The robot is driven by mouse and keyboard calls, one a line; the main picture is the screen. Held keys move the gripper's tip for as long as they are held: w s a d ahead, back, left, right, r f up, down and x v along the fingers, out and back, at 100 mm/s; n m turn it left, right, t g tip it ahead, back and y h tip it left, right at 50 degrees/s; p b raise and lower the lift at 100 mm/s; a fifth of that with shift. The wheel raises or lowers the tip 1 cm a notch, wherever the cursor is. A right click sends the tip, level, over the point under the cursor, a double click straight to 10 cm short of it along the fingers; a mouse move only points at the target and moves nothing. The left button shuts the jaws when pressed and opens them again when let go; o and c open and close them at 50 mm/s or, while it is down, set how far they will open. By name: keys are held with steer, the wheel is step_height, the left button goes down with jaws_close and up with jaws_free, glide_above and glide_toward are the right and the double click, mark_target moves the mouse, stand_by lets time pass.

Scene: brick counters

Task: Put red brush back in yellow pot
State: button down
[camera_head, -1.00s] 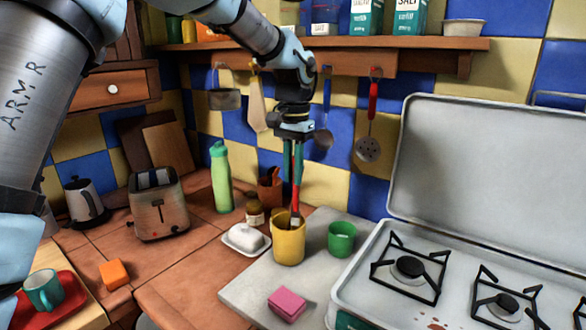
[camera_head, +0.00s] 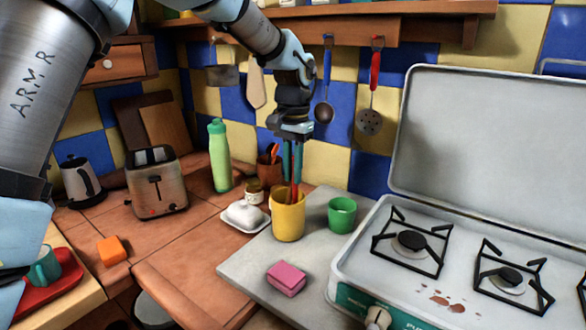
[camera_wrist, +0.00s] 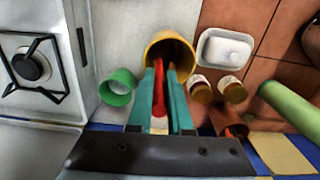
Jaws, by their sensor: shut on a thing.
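The yellow pot (camera_head: 288,218) stands upright on the grey slab, left of the stove. It also shows in the wrist view (camera_wrist: 181,42), seen from above. The red brush (camera_wrist: 159,90) is between the two teal fingers of my gripper (camera_wrist: 164,95), which is shut on it. In the head view my gripper (camera_head: 292,165) points down right over the pot's mouth. The brush's lower end is at or inside the mouth; the rim and fingers hide how deep it reaches.
A green cup (camera_head: 342,214) stands close right of the pot. A white butter dish (camera_head: 245,215) and a small jar (camera_head: 253,191) are close left and behind. A pink sponge (camera_head: 287,278) lies in front. The stove (camera_head: 430,250) is on the right.

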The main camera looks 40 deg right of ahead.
steer(key=shift+f, duration=0.1)
steer(key=c, duration=0.8)
jaws_free()
steer(key=shift+o, duration=0.2)
step_height(320, 180, up, 11)
steer(key=b, duration=0.2)
steer(key=shift+d+f, duration=0.1)
